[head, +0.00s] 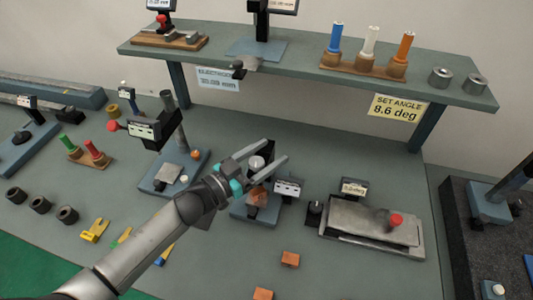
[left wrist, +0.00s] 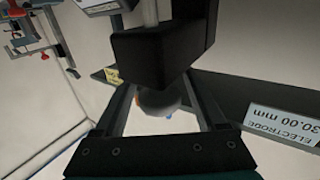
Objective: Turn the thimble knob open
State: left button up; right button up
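My left gripper (head: 273,151) is open, reaching in from the left over a small device on a blue base (head: 258,216) at mid-bench. A pale round knob (head: 257,162) shows between its fingers; I cannot tell whether it is the thimble knob. In the left wrist view the two fingers (left wrist: 163,90) stand apart around a grey rounded part (left wrist: 162,101), with gaps visible at its sides. A black block (left wrist: 160,45) is just beyond, close to the fingertips. An orange-brown part (head: 258,193) and a small display (head: 288,187) sit at the device. My right gripper is not in view.
A second instrument with a display (head: 150,130) stands to the left of my gripper. A grey plate fixture with a red knob (head: 396,220) lies to the right. The shelf (head: 300,85) overhangs the back. Orange blocks (head: 290,259) lie in front, with bare bench around them.

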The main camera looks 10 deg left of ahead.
pick_arm(q)
grip_shut()
dwell(0.3)
jog(key=shift+n+y, duration=0.3)
jog(key=shift+y, duration=0.1)
jog(key=shift+a+n+t+y+p, duration=0.15)
jog(key=shift+n+t+y+p, duration=0.3)
jog(key=shift+t+y, duration=0.2)
jog(key=shift+w+a+n+t+y, duration=0.15)
jog(key=shift+n+t+y, duration=0.2)
jog(key=shift+n+y, duration=0.45)
jog(key=y, duration=0.1)
jog(key=n+t+y, duration=0.1)
jog(key=y, duration=0.1)
jog(key=shift+w+a+n, duration=0.1)
jog(key=shift+a+n, duration=0.15)
jog(key=shift+a+n+y+b, duration=0.2)
jog(key=shift+n+y+b, duration=0.25)
jog(key=shift+n+y, duration=0.45)
jog(key=shift+y, duration=0.45)
